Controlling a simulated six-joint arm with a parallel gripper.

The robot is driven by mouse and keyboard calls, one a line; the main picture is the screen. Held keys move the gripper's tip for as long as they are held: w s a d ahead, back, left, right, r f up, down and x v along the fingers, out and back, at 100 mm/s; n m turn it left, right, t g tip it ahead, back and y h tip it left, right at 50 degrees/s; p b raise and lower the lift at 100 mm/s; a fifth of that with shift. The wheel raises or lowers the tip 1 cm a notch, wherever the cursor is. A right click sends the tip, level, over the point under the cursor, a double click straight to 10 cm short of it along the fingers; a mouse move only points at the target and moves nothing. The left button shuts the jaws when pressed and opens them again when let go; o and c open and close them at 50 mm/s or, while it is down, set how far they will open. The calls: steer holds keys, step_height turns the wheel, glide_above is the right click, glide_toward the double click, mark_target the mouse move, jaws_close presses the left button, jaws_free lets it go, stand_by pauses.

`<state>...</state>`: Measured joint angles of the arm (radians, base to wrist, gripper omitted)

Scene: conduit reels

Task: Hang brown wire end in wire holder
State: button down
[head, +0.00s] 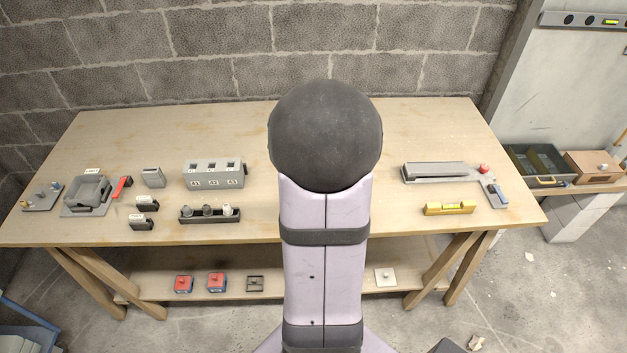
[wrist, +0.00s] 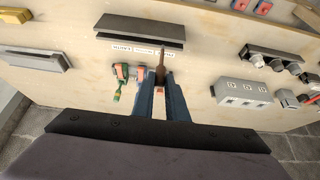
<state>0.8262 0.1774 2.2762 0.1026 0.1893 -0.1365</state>
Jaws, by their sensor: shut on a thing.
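My gripper (wrist: 159,84) shows in the wrist view, its two blue fingers closed together on the brown wire end (wrist: 160,66). The brown tip stands up beyond the fingertips, near the white labels of the wire holder. The wire holder (wrist: 140,27) is a long dark bar with a slot-like front edge, just beyond the wire tip. I cannot tell whether the wire touches it. One label reads EARTH; the others are partly covered by the wire. In the head view my arm hides the gripper, the wire and the holder.
Green and orange wire ends (wrist: 121,78) lie left of my fingers. A grey numbered block (head: 213,173) and a dark rack with round knobs (head: 210,215) stand left of my arm. The table's back middle is bare.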

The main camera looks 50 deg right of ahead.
step_height(320, 180, down, 7)
steer(key=b, duration=0.5)
steer(key=shift+b, duration=0.4)
stand_by(1.9)
steer(key=shift+r, duration=0.1)
steer(key=c, duration=1.7)
jaws_free()
steer(key=shift+o, duration=1.3)
steer(key=shift+r, duration=0.1)
step_height(320, 180, up, 7)
steer(key=p, duration=0.6)
